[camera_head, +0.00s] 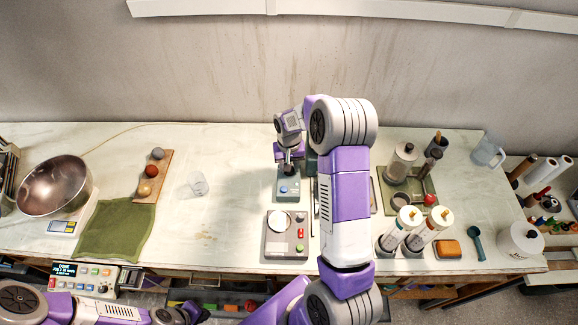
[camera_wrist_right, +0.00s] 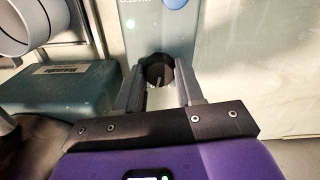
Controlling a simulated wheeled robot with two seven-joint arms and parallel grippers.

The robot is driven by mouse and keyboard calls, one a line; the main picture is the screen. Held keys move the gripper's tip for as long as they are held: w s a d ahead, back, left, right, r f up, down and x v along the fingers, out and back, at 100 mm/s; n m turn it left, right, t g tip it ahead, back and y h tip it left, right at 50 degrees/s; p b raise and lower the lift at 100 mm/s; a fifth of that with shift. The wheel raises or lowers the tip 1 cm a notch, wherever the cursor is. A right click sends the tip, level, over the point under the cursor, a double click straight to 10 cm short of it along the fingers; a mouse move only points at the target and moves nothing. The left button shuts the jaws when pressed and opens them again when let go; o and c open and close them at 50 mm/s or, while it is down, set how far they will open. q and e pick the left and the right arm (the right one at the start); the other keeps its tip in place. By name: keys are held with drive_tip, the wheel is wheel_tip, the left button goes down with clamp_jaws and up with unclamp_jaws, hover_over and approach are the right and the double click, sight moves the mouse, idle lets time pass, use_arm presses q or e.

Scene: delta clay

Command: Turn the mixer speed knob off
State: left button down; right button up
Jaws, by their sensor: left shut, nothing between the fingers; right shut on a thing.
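The mixer's grey-teal control box (camera_head: 291,197) stands at the middle of the bench, with a blue button on its front part. In the right wrist view its panel (camera_wrist_right: 150,35) shows a small green light and a round dark knob (camera_wrist_right: 157,66). My right gripper (camera_wrist_right: 158,78) has its fingers on both sides of the knob and is shut on it. In the head view my right gripper (camera_head: 288,168) is over the box's back part, and the knob is hidden. My left gripper (camera_head: 199,314) is shut and empty at the bottom edge, low in front of the bench.
A grey device with a white disc (camera_head: 279,219) stands in front of the box. To the right are bottles, syringe-like tubes (camera_head: 400,228) and an orange block (camera_head: 448,249). A steel bowl (camera_head: 55,185) and green cloth (camera_head: 118,228) lie left. Bench left of the box is mostly clear.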

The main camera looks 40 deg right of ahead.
drive_tip(key=n, duration=0.4)
drive_tip(key=shift+n+b, duration=0.3)
drive_tip(key=n, duration=0.3)
drive_tip(key=shift+n, duration=0.3)
drive_tip(key=n, duration=0.4)
drive_tip(key=shift+n, duration=2.1)
drive_tip(key=o, duration=1)
drive_tip(key=shift+r, duration=0.1)
wheel_tip(320, 180, up, 8)
drive_tip(key=shift+f+p, duration=0.25)
drive_tip(key=shift+p, duration=0.1)
